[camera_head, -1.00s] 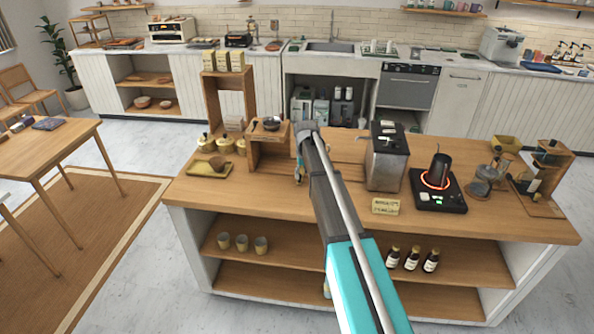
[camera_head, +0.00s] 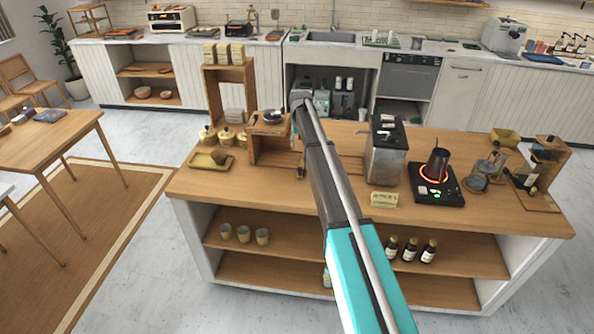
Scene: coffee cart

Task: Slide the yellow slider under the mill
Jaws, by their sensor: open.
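A small open-fronted wooden stand (camera_head: 256,150) with a dark, bowl-like top is on the island counter, left of my arm; it may be the mill, but I cannot tell for sure. I cannot make out a yellow slider; it may be hidden behind my arm or too small to see. My gripper (camera_head: 301,168) is mostly hidden behind my arm. Only a small dark tip shows over the counter, just right of the wooden stand. It is open, and nothing is seen in it.
A metal box machine (camera_head: 385,158) and a glowing hot plate (camera_head: 450,196) stand right. The front counter strip is mostly clear.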

